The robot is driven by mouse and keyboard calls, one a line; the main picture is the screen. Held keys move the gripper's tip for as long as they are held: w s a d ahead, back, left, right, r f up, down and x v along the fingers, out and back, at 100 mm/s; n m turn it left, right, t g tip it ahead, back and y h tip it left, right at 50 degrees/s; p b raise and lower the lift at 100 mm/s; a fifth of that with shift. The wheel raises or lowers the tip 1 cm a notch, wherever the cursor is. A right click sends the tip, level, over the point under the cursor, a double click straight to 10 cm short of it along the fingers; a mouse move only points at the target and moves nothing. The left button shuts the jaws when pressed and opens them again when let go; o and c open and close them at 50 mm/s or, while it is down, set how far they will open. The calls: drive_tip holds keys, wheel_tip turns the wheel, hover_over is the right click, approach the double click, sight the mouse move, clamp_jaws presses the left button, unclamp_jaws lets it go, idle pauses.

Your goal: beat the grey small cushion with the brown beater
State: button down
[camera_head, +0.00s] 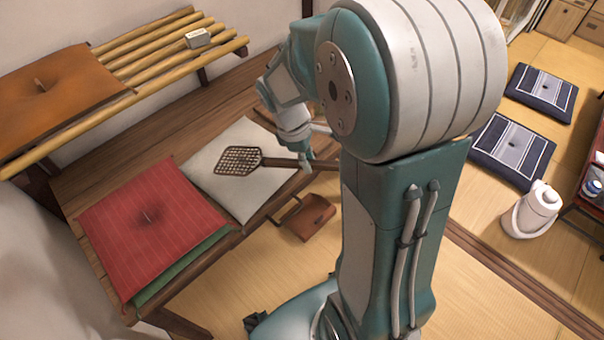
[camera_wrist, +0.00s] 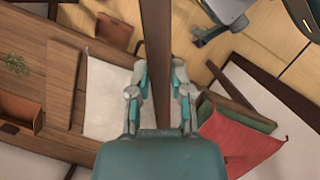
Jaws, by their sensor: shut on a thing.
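The grey small cushion (camera_head: 243,195) is a pale, flat square lying on the wooden bench, beside the red cushion. It also shows in the wrist view (camera_wrist: 105,105), partly hidden by my gripper. The brown beater (camera_head: 239,160) has a latticed head that appears over the cushion in the head view. I cannot tell whether it touches the cushion. My gripper (camera_head: 306,162) is shut on the beater's handle. In the wrist view the brown shaft (camera_wrist: 157,45) runs between the fingers of my gripper (camera_wrist: 158,75).
A red cushion (camera_head: 150,225) lies on a green one (camera_head: 185,265) at the bench's near end. A slatted rack (camera_head: 165,45) with an orange cushion (camera_head: 50,95) stands behind the bench (camera_head: 100,175). A brown box (camera_head: 309,217) is at the front edge. Tatami to the right is partly free.

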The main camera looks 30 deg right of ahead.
drive_tip(key=shift+a, duration=0.3)
drive_tip(key=shift+a+f, duration=0.1)
drive_tip(key=shift+f, duration=0.15)
wheel_tip(320, 180, down, 9)
drive_tip(key=r, duration=0.9)
drive_tip(key=shift+a+r, duration=0.3)
drive_tip(key=shift+d, duration=0.1)
